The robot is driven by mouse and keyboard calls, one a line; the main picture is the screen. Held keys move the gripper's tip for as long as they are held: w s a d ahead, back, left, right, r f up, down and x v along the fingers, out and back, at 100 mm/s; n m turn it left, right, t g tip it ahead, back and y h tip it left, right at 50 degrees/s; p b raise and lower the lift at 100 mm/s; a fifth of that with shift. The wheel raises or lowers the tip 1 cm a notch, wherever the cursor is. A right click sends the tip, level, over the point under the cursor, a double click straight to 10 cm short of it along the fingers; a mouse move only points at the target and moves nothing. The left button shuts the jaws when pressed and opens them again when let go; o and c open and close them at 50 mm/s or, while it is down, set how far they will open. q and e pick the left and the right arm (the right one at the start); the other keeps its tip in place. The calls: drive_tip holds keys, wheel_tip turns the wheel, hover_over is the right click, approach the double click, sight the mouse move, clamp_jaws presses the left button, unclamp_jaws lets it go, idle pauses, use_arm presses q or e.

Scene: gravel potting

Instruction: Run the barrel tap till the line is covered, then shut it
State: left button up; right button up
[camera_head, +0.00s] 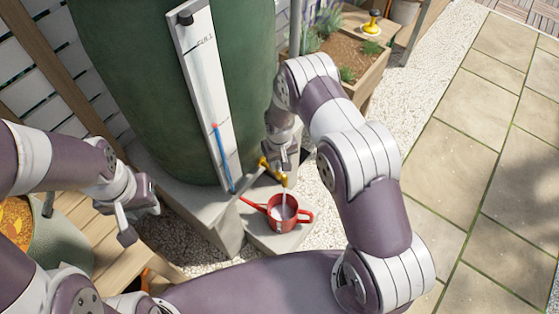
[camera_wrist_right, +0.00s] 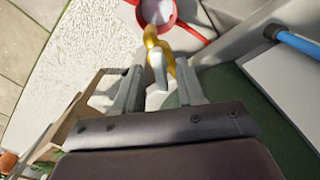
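The brass tap (camera_head: 272,172) sticks out low on the green barrel (camera_head: 150,80). A pale stream runs from it into the red can (camera_head: 305,215), which stands on a grey slab and holds pale water. In the right wrist view, the can (camera_wrist_right: 185,28) is at the top, and no line shows inside it. My right gripper (camera_head: 287,160) is at the tap. Its fingers (camera_wrist_right: 160,80) stand apart on either side of the tap's grey lever (camera_wrist_right: 158,65), with a small gap visible. My left gripper (camera_head: 138,222) is empty and open, left of the barrel's block.
A white gauge board (camera_head: 200,60) marked FULL, with a blue tube (camera_head: 222,160), leans along the barrel. A wooden planter (camera_head: 345,60) stands behind my right arm. A wooden bench (camera_head: 120,265) is at lower left. Paving (camera_head: 480,130) lies clear at right.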

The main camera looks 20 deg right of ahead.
sight(280, 164)
drive_tip(key=shift+r, duration=0.1)
wheel_tip(280, 164, up, 13)
drive_tip(key=p, duration=0.1)
drive_tip(key=shift+f, duration=0.2)
